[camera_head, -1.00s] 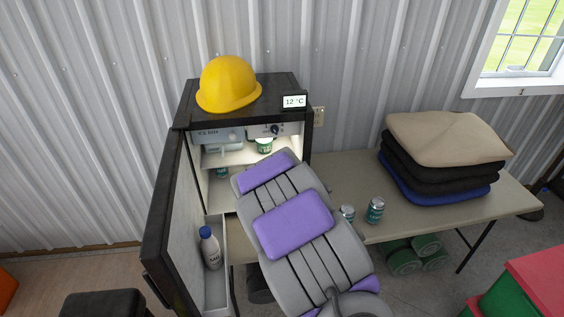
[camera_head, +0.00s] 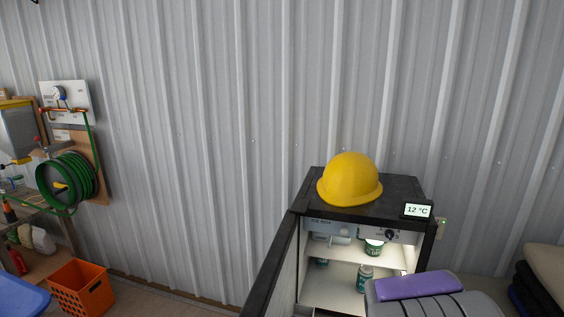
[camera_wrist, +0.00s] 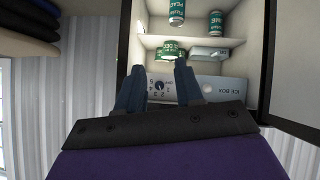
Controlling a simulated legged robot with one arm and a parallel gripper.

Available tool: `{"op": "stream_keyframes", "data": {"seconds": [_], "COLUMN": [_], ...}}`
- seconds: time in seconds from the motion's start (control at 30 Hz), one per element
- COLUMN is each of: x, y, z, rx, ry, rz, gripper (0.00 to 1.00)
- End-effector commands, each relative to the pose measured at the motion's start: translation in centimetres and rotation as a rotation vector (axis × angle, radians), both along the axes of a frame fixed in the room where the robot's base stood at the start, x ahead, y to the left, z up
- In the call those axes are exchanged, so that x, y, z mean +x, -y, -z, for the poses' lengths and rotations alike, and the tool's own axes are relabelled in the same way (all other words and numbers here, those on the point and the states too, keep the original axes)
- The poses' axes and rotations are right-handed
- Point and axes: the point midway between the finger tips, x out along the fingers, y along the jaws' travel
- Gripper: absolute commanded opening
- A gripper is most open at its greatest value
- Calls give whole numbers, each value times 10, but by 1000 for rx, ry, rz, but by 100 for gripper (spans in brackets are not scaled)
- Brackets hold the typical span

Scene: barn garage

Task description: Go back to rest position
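My gripper (camera_wrist: 159,66) shows in the wrist view with its two dark fingers apart and nothing between them. It points toward the lit inside of an open small fridge (camera_head: 320,213), which looks upside down there. A green and white tub (camera_wrist: 170,50) lies beyond the fingertips; the head view shows it upright on the upper shelf (camera_head: 374,247). Green and white cans (camera_wrist: 177,12) (camera_wrist: 215,23) stand on another shelf, one of them visible in the head view (camera_head: 364,278). In the head view only my purple and grey arm shows, at the lower right; the gripper is hidden.
A yellow hard hat (camera_head: 350,180) and a 12 °C display (camera_head: 417,210) sit on the fridge top. The open fridge door (camera_head: 272,268) stands left of the interior. Folded cloths (camera_head: 548,268) lie at the right. An orange crate (camera_head: 82,288) and green hose reel (camera_head: 68,182) are at the left.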

Motion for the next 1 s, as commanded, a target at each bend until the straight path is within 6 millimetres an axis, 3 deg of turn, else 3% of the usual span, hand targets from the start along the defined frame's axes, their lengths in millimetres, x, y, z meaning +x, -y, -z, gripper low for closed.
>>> {"op": "stream_keyframes", "data": {"seconds": [0.37, 0.7, 0.83, 1.0], "x": [-137, -293, -335, -360], "y": [-73, -123, -130, -132], "z": [-8, -32, -41, -46], "rx": [209, 303, 311, 312], "ry": [-448, -864, -973, -1036], "rz": [-9, -65, -81, -88], "gripper": [36, 36, 36, 36]}}
